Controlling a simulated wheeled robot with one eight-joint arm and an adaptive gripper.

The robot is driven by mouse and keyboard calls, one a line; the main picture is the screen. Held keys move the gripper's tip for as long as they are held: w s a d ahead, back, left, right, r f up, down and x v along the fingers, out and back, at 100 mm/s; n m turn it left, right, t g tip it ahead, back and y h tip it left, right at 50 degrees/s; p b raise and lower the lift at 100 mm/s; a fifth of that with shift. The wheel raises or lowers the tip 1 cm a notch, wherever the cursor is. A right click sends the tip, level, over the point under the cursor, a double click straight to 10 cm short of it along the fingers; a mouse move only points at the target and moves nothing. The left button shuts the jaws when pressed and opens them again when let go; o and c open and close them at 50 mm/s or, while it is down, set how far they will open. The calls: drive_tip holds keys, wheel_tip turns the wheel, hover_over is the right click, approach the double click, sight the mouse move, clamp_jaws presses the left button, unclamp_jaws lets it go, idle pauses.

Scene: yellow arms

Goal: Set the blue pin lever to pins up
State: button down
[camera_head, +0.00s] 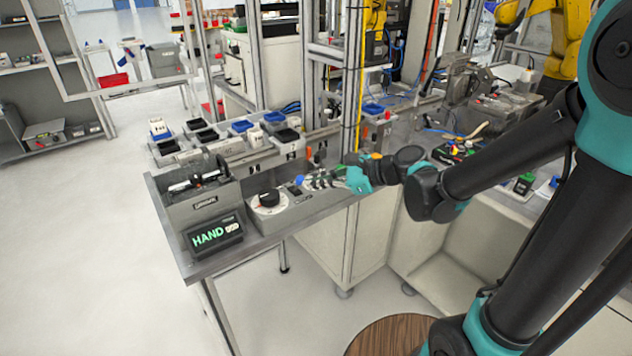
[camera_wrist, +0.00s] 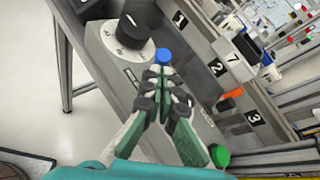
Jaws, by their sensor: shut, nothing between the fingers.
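The blue pin lever shows as a round blue knob (camera_wrist: 163,56) on the grey control box (camera_wrist: 98,46) in the wrist view. It also shows as a small blue spot (camera_head: 299,180) in the head view. My gripper (camera_wrist: 157,72) is shut and empty, its fingertips right at the near side of the blue knob. I cannot tell whether they touch it. In the head view my gripper (camera_head: 312,182) reaches over the box from the right. The lever's shaft below the knob is hidden by the fingers.
A black dial (camera_head: 269,198) on a white disc sits left of the blue knob. A green knob (camera_wrist: 220,156) and an orange-red one (camera_wrist: 236,93) are close by. Numbered bins (camera_head: 240,128) line the back.

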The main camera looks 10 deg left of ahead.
drive_tip(key=shift+w+a+r+g+h, duration=0.25)
drive_tip(key=shift+r+g+h, duration=0.05)
drive_tip(key=shift+r+h, duration=0.1)
idle(0.5)
drive_tip(key=shift+w+a+r+m+h, duration=0.2)
drive_tip(key=shift+a+r+m+h, duration=0.1)
drive_tip(key=shift+m+h, duration=0.15)
drive_tip(key=shift+w+a+r+m+g+h, duration=0.2)
drive_tip(key=shift+w+a+g+h, duration=0.15)
drive_tip(key=shift+h, duration=0.2)
drive_tip(key=shift+w+a+r+m+g+h, duration=0.1)
drive_tip(key=shift+w+a+r+g+h, duration=0.15)
drive_tip(key=shift+g+h, duration=0.25)
drive_tip(key=shift+w+a+r+m+g+h, duration=0.1)
drive_tip(key=shift+w+a+m+g+h, duration=0.1)
drive_tip(key=shift+w+a+g+h, duration=0.25)
drive_tip(key=shift+w+a+r+m+g+h, duration=0.15)
drive_tip(key=shift+a+g+h, duration=0.1)
drive_tip(key=shift+h, duration=0.3)
drive_tip(key=shift+w+a+f+m+g+h, duration=0.1)
drive_tip(key=shift+w+a+m+g+h, duration=0.4)
drive_tip(key=shift+h, duration=0.4)
drive_tip(key=shift+s, duration=0.1)
drive_tip(key=shift+r, duration=0.2)
drive_tip(key=shift+r, duration=0.65)
